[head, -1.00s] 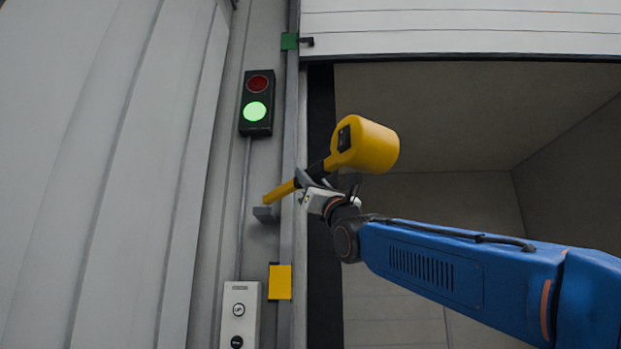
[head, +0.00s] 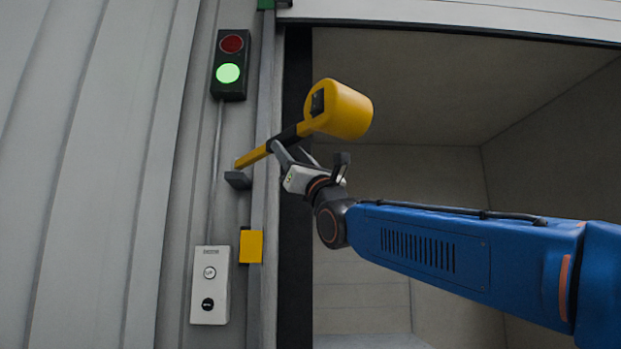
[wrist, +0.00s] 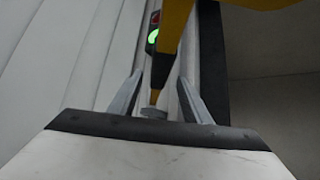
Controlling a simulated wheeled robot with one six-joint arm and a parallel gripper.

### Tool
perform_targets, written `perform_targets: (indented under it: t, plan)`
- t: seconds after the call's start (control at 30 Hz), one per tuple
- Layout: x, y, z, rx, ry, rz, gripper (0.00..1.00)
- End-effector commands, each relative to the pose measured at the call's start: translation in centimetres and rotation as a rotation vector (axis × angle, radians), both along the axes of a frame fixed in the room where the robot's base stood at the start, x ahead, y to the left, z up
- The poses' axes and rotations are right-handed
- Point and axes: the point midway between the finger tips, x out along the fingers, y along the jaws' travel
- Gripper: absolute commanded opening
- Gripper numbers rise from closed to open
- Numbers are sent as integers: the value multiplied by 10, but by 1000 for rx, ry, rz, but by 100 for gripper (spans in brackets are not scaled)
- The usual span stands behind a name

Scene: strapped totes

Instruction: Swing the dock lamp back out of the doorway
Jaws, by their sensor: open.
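The dock lamp's yellow head (head: 340,108) shows in front of the doorway opening in the head view. Its yellow arm with a black sleeve (head: 288,137) runs down left to a grey wall bracket (head: 238,180). My gripper (head: 284,147) is open just below the black sleeve. In the wrist view the lamp arm (wrist: 164,65) appears between the two spread fingers of my gripper (wrist: 160,78), with gaps on both sides. I cannot tell whether a finger touches it. The lamp head is mostly cut off at the top of the wrist view.
A signal light (head: 230,65) with its green lamp lit hangs on the wall to the left. Below are a button box (head: 210,285) and a yellow plate (head: 250,246) by the door frame. A white door panel (head: 450,12) is raised above the open doorway.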

Motion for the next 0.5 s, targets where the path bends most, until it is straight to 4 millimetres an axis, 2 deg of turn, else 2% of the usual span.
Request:
perform_targets:
  t: [0.5]
  plan:
    - [-56,-38,-68,0,0,0,44]
